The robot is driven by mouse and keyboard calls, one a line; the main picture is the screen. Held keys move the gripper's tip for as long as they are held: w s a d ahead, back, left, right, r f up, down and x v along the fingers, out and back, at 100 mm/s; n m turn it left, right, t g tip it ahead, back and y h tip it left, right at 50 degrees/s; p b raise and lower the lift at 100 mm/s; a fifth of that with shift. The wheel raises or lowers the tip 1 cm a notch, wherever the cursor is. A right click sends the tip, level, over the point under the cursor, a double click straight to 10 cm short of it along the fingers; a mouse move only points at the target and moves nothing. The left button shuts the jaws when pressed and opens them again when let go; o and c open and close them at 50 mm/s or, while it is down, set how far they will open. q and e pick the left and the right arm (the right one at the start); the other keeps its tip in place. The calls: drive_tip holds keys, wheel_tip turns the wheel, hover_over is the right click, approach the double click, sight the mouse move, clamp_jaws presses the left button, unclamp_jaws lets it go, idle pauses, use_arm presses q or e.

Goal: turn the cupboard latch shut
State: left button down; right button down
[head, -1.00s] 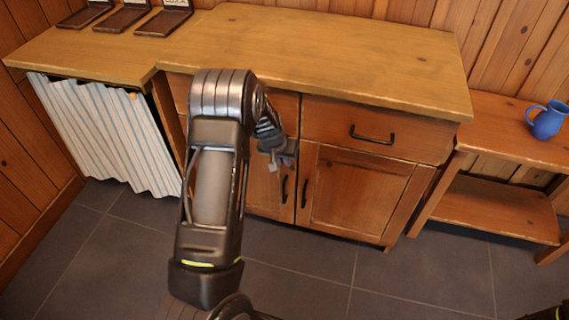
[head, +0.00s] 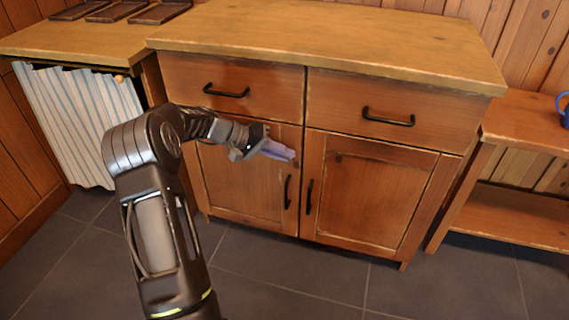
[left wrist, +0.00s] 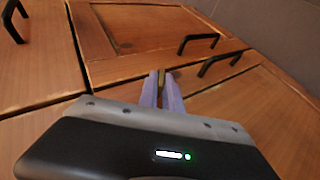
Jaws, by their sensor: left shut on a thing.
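The cupboard (head: 400,190) has two panelled doors, and both look closed. The left door (head: 235,180) and the right door (head: 365,195) meet at a middle seam. My left gripper (head: 293,156) has pale purple fingers and is at the upper right corner of the left door, near that seam. In the left wrist view its fingers (left wrist: 163,84) are shut on a small brass-coloured piece, apparently the latch (left wrist: 162,81). The fingers hide most of it, and I cannot tell how it is turned. My right gripper is not in view.
Black door handles (head: 287,192) (head: 309,197) hang just below the gripper. Two drawers with black handles (head: 226,91) (head: 388,117) are above the doors. A striped curtain (head: 80,120) is at left, an open shelf (head: 520,215) at right. The floor in front is clear.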

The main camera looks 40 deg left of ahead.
use_arm(q)
drive_tip(key=shift+a+f+t+h+b, duration=0.1)
drive_tip(key=shift+f+t+h+b, duration=0.35)
drive_tip(key=shift+h, duration=0.35)
drive_tip(key=shift+n+t+h+b, duration=0.4)
drive_tip(key=shift+n+h, duration=0.1)
drive_tip(key=shift+h, duration=0.2)
drive_tip(key=shift+n+t+h, duration=0.6)
drive_tip(key=shift+t+h, duration=0.35)
drive_tip(key=shift+h, duration=0.35)
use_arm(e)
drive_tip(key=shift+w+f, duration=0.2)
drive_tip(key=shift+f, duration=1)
use_arm(q)
drive_tip(key=c, duration=1.5)
unclamp_jaws()
drive_tip(key=shift+c, duration=0.2)
drive_tip(key=shift+s, duration=0.1)
